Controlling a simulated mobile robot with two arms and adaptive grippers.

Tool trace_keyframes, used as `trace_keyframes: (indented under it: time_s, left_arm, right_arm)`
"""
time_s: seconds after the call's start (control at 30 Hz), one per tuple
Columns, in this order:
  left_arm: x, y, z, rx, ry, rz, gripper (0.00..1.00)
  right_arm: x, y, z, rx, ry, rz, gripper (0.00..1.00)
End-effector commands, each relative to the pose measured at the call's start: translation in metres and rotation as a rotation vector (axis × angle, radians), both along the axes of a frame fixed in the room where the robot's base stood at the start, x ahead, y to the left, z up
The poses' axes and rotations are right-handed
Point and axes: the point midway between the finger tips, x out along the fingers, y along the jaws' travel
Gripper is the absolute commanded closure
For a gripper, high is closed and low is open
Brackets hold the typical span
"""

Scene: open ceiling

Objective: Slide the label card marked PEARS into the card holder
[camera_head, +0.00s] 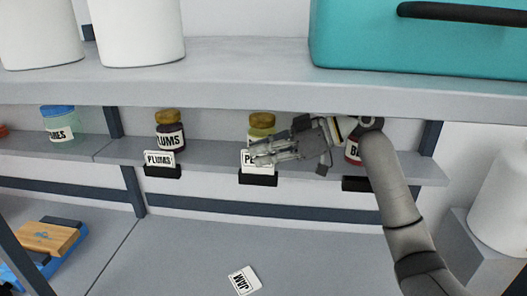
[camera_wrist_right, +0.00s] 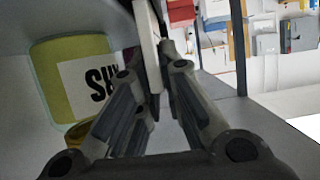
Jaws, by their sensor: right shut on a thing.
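A white card (camera_head: 246,165), with only the start of its lettering showing, stands upright at the middle black card holder (camera_head: 258,180) on the shelf edge. My right gripper (camera_head: 260,155) is shut on this card and covers much of it. In the right wrist view the card (camera_wrist_right: 147,45) shows edge-on between the fingers. I cannot tell how deep it sits in the holder. A yellow-green jar (camera_head: 261,122) with a gold lid stands just behind; its label shows partly in the right wrist view (camera_wrist_right: 85,85). My left gripper is not in view.
A PLUMS card (camera_head: 159,159) stands in a holder to the left, before a dark jar (camera_head: 170,137). An empty-looking holder (camera_head: 356,184) is to the right. A JAM card (camera_head: 244,281) lies on the lower surface. The upper shelf (camera_head: 230,75) hangs close above my gripper.

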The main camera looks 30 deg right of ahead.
Motion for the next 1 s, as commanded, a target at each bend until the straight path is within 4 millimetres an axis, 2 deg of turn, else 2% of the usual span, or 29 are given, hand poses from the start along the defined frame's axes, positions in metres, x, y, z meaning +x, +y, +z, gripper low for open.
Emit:
trace_keyframes:
  time_s: [0.7,0.73,0.9,1.0]
  left_arm:
    - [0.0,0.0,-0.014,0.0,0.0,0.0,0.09]
    - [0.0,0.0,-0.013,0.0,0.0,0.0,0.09]
    - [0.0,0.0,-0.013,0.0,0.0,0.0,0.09]
    - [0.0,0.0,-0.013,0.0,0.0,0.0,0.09]
  right_arm:
    - [0.0,0.0,-0.019,0.0,0.0,0.0,1.0]
    - [0.0,0.0,-0.018,0.0,0.0,0.0,0.89]
    - [0.0,0.0,-0.017,0.0,0.0,0.0,0.67]
    - [0.0,0.0,-0.017,0.0,0.0,0.0,0.67]
